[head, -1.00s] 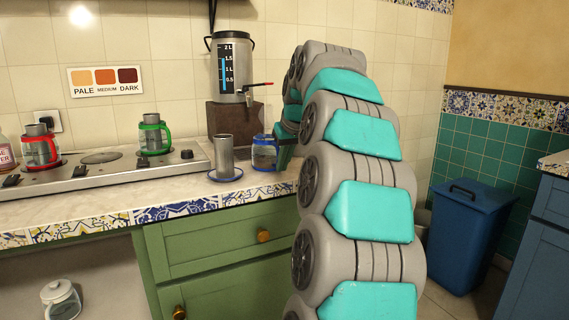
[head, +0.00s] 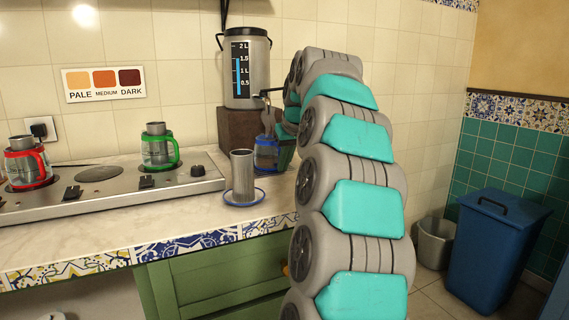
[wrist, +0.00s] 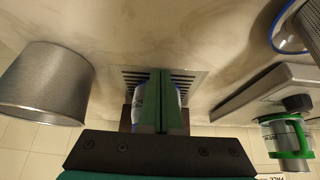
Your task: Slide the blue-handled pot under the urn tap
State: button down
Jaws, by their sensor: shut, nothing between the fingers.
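The blue-handled pot (head: 266,153) stands upright on the counter, behind the steel cup and in front of the urn's stand. The urn (head: 247,70) has its tap (head: 270,93) above the pot, partly hidden by my arm. An unclear grey shape shows between tap and pot. In the wrist view my gripper (wrist: 161,85) is shut with its green fingers together. Blue-and-clear parts of the pot (wrist: 140,104) show on both sides of the fingers, which hide its middle. I cannot tell whether they touch. A slotted grate (wrist: 130,78) lies beside the pot.
A steel cup (head: 242,176) stands on a blue-rimmed saucer (head: 232,201) close in front. The stove (head: 100,188) at left carries red (head: 27,165) and green (head: 160,148) pots. A large grey cylinder (wrist: 45,85) fills the wrist view's left side.

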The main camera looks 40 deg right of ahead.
jog(key=shift+w+d, duration=0.1)
jog(key=shift+w, duration=0.3)
jog(key=shift+s, duration=0.1)
jog(key=shift+s, duration=0.1)
jog(key=shift+s, duration=0.25)
jog(key=s, duration=0.1)
jog(key=s+a+b, duration=0.1)
jog(key=s, duration=0.1)
jog(key=shift+s+a+r, duration=0.1)
jog(key=shift+s+r, duration=0.1)
jog(key=shift+s, duration=0.1)
jog(key=v, duration=0.9)
jog(key=shift+r, duration=0.25)
